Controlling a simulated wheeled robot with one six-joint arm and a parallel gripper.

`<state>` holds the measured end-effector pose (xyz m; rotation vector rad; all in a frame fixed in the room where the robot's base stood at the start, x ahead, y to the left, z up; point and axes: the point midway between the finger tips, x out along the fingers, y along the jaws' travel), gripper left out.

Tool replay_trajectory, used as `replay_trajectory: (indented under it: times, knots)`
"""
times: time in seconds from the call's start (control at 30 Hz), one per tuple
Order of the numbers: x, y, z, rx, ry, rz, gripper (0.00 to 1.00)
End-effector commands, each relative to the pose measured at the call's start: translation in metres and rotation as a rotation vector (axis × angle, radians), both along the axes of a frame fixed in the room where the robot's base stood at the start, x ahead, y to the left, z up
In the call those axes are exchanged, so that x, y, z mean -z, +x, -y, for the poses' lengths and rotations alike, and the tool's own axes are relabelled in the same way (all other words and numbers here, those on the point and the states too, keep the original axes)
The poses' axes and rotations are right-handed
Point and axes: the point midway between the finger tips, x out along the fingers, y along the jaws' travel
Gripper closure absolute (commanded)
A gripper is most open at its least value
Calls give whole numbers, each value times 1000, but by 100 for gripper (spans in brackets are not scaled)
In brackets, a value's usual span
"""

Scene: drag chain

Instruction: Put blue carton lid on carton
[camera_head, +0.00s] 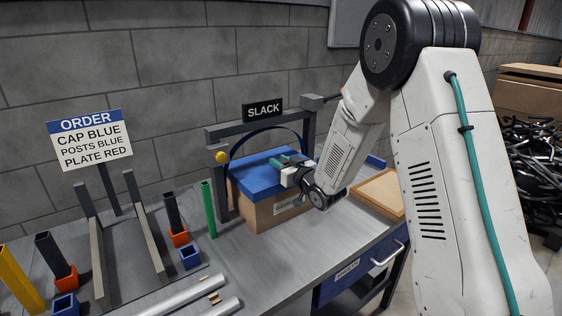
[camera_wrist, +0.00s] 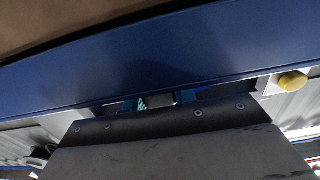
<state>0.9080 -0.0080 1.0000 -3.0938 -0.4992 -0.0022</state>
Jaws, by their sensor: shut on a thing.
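The brown carton (camera_head: 265,213) stands on the grey bench under the SLACK frame. The blue lid (camera_head: 258,172) lies over the carton's top; from here I cannot tell whether it is fully seated. In the wrist view the lid's blue side (camera_wrist: 150,62) crosses the picture, with brown cardboard (camera_wrist: 60,22) beyond it. My gripper (camera_head: 283,162) reaches in from the right over the lid and is shut on it; the fingertips are mostly hidden in both views.
A dark frame with a SLACK sign (camera_head: 263,110) and a thin arched band stands around the carton. A green post (camera_head: 208,210) stands close on its left. A brown board (camera_head: 379,193) lies right. An order sign (camera_head: 90,139) reads cap blue, posts blue, plate red.

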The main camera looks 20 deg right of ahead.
Motion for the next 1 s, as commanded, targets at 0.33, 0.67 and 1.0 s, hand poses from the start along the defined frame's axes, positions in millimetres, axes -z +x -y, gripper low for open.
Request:
replay_trajectory:
  times: [0.33, 0.67, 1.0]
  knots:
    - [9, 0, 0, 0, 0, 0, 100]
    - [17, 0, 0, 0, -1, 0, 100]
    - [26, 0, 0, 0, 0, 0, 100]
